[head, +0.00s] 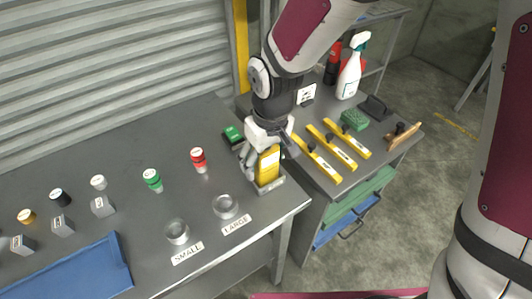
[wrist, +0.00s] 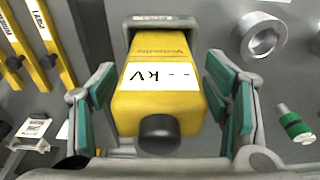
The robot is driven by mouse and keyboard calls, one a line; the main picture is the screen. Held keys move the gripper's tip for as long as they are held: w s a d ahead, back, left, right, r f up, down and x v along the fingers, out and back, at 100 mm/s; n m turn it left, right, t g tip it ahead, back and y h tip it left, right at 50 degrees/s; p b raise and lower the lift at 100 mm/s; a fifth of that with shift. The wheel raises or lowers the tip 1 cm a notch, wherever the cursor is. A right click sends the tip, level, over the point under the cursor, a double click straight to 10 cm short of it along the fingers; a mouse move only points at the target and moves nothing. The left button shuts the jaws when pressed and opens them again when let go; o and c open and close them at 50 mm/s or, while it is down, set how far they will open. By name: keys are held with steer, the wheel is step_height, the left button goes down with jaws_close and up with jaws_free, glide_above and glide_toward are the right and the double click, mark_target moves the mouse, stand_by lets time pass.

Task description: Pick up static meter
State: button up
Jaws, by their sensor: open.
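The static meter (head: 268,165) is a yellow block with a white display, standing in a grey holder (head: 270,186) at the table's right end. In the wrist view the meter (wrist: 158,100) shows a "-- kV" display and a dark round knob at its near end. My gripper (wrist: 160,105) is open, with one teal-padded finger on each side of the meter and a gap visible on both sides. In the head view my gripper (head: 265,148) is over the meter and covers its upper part.
A green box (head: 233,134) lies close behind the gripper.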

steer(key=shift+f, duration=0.6)
steer(key=shift+w, duration=0.1)
steer(key=c, duration=1.4)
steer(key=shift+o, duration=0.2)
